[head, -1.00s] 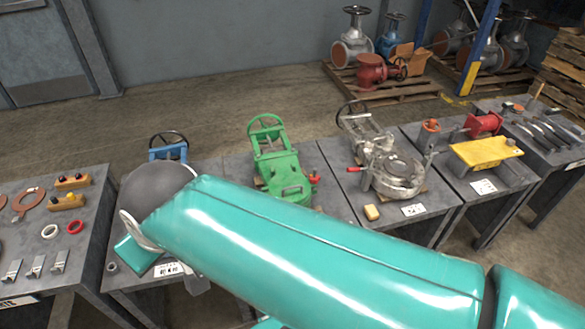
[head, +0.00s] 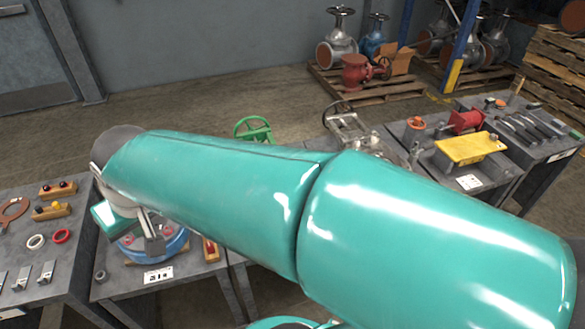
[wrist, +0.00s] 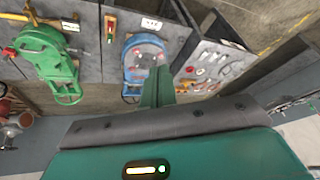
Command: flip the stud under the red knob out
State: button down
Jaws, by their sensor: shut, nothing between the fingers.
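The blue valve (head: 177,246) stands on the table at left, partly hidden behind my arm and gripper in the head view. It also shows at the top middle of the wrist view (wrist: 131,65). Small reddish spots show on its round flange. I cannot tell which of them is the red knob, and the stud is too small to make out. My gripper (head: 154,244) hangs over the valve, fingers pointing down, shut and empty. In the wrist view its green fingers (wrist: 158,84) overlap the valve's near edge. I cannot tell whether they touch it.
An orange block with a red part (head: 210,248) lies right of the blue valve. A green valve (head: 254,131) is mostly hidden by my arm. The left table holds wooden knob blocks (head: 53,210), rings (head: 61,236) and metal clips. A yellow plate (head: 470,148) lies at right.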

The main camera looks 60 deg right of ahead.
jog(key=w+d+f+m+g+h, duration=0.15)
jog(key=w+d+f+m, duration=0.3)
jog(key=d, duration=0.55)
jog(key=w+d+f+m+g, duration=0.25)
jog(key=w+d+f, duration=0.2)
jog(key=d, duration=0.55)
jog(key=s+d+f+m+g+h, duration=0.1)
jog(key=d+f, duration=0.3)
jog(key=d, duration=0.5)
jog(key=s+d+f+m+g+h, duration=0.2)
jog(key=d+f+m, duration=0.1)
jog(key=d, duration=0.6)
jog(key=s+d+f+m+g+h, duration=0.1)
jog(key=s+d+f+m, duration=0.1)
jog(key=d+f, duration=0.3)
jog(key=d, duration=0.4)
jog(key=shift+s+f+g, duration=0.15)
jog(key=shift+s+g, duration=0.05)
jog(key=shift+g, duration=0.2)
jog(key=shift+d+h, duration=0.15)
jog(key=shift+h, duration=0.1)
jog(key=x, duration=0.9)
jog(key=shift+s+f, duration=0.1)
jog(key=shift+f, duration=0.15)
jog(key=s, duration=0.1)
jog(key=s+d, duration=0.1)
jog(key=s, duration=0.1)
jog(key=shift+s+d+f, duration=0.3)
jog(key=shift+s, duration=0.15)
